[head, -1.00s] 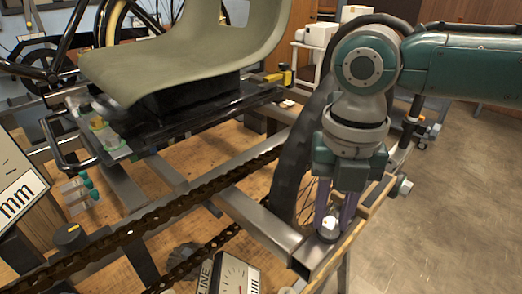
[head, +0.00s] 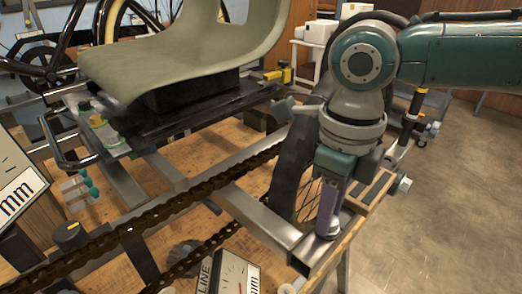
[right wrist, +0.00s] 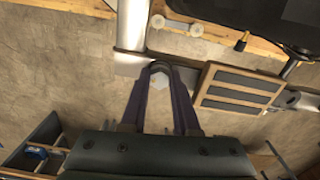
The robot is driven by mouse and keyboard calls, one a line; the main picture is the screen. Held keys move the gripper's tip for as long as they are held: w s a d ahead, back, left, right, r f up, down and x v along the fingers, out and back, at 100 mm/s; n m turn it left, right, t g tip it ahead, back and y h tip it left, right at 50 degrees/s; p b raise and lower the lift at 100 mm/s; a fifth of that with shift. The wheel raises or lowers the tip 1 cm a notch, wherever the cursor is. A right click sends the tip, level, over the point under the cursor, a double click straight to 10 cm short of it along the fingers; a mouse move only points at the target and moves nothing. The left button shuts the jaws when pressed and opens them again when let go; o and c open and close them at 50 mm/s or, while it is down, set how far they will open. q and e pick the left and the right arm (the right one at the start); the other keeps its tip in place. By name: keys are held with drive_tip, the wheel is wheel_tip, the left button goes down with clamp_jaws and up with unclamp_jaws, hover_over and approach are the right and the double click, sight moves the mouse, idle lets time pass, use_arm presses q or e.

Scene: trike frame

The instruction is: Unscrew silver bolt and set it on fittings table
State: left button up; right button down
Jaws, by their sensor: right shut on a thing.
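The silver bolt (right wrist: 159,81) shows as a pale hex head between the fingertips in the right wrist view. It is at the metal frame tube (head: 262,215), near the tube's end. My right gripper (head: 328,230) points down at that end, and its purple fingers are shut on the bolt. In the head view the fingers hide most of the bolt. I cannot tell from the frames how far its thread is in. I cannot make out which surface is the fittings table. My left gripper is not in view.
A chain (head: 150,218) runs along the frame, left of the arm. A green-grey seat (head: 175,60) stands at the back, and a dial gauge (head: 232,275) is in front. Open floor lies at the right.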

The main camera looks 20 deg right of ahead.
drive_tip(key=c, duration=0.9)
unclamp_jaws()
drive_tip(key=m, duration=0.6)
drive_tip(key=shift+d, duration=0.1)
drive_tip(key=m, duration=0.6)
drive_tip(key=shift+d, duration=0.1)
